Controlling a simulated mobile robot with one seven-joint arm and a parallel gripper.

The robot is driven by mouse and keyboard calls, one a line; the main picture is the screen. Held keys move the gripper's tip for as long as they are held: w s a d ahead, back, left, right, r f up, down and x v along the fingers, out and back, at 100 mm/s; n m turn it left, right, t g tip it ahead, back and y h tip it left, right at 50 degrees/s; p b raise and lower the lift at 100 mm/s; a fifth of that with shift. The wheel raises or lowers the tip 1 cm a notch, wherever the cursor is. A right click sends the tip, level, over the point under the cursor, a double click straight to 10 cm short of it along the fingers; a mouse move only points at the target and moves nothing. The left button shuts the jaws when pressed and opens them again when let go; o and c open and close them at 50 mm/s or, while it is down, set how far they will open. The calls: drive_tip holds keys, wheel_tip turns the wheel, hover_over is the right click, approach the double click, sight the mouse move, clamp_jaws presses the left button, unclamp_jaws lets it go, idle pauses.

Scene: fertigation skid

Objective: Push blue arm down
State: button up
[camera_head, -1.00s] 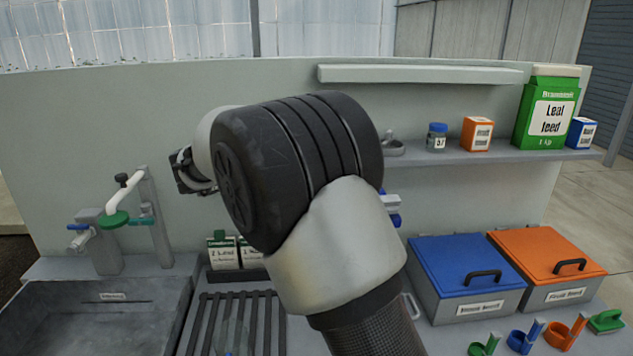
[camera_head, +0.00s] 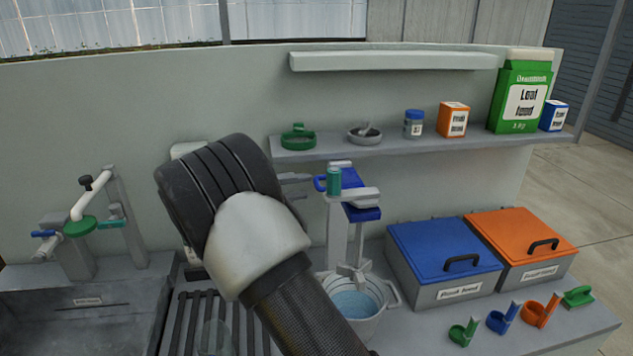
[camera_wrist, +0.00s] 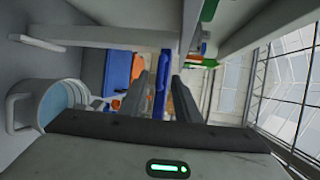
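A grey stand (camera_head: 338,228) rises behind a metal bucket of water (camera_head: 360,302). Near its top are a flat blue arm (camera_head: 362,213), a grey bar, a small green cylinder (camera_head: 334,181) and a small blue loop. My gripper (camera_head: 296,186) is just left of the stand, pointing right, mostly hidden behind my wrist. In the wrist view, the two fingers of my gripper (camera_wrist: 160,95) are apart with nothing held. A long blue bar, seemingly the blue arm (camera_wrist: 161,80), shows in the gap beyond them. I cannot tell whether they touch it.
A shelf (camera_head: 420,150) with dishes, a jar and boxes runs above the stand. A blue-lidded bin (camera_head: 445,250) and an orange-lidded bin (camera_head: 520,240) stand right. Small coloured scoops lie in front. A sink and tap (camera_head: 80,228) are at left.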

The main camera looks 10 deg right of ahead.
sight(317, 182)
drive_tip(key=x, duration=0.5)
drive_tip(key=shift+w+d+f+p, duration=0.1)
drive_tip(key=shift+w+d+p, duration=0.05)
drive_tip(key=shift+d+p, duration=0.25)
clamp_jaws()
